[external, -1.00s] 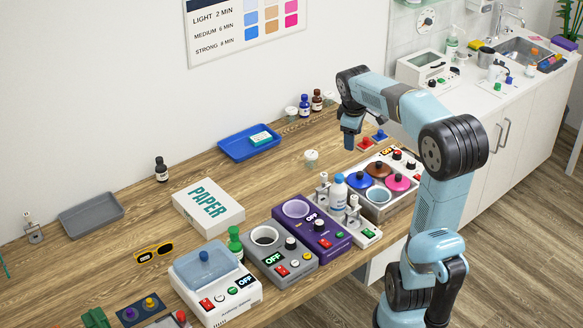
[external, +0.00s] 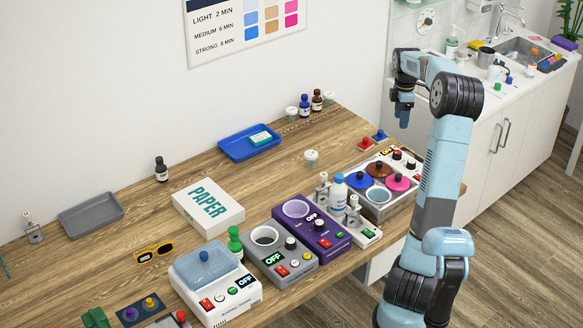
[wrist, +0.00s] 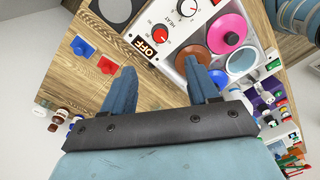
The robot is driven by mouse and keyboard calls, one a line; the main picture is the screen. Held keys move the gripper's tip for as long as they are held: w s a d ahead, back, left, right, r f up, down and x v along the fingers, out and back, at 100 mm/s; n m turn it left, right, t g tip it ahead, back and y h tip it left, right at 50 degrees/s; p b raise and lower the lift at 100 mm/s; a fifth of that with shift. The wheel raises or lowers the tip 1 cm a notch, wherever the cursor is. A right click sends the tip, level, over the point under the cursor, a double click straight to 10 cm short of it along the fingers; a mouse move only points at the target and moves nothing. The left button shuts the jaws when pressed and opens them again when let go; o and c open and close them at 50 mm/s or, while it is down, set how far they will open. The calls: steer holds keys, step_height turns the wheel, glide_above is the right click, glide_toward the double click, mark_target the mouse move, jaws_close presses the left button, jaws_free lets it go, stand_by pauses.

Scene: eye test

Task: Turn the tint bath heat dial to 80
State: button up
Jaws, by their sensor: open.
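The tint bath is the white unit (external: 372,207) holding several pots, near the right end of the bench. Its panel (wrist: 205,14) has an orange OFF display (wrist: 145,47) and two round dials, one with a red cap (wrist: 160,37) and one further up (wrist: 188,8). My gripper (wrist: 158,68) is open and empty. In the external view my gripper (external: 403,118) hangs above the bath's panel end, apart from it.
Pink (wrist: 227,33), brown and blue pot lids and an open teal pot (wrist: 242,60) sit in the bath. A red block (wrist: 108,65) and a blue block (wrist: 82,46) lie beside it. A white bottle (external: 338,192) and purple unit (external: 325,244) stand left of it.

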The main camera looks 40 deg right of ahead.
mark_target(397, 152)
steer(key=f, duration=1.3)
steer(key=shift+s+f, duration=0.2)
steer(key=shift+f, duration=0.2)
steer(key=shift+c, duration=0.2)
steer(key=c, duration=1)
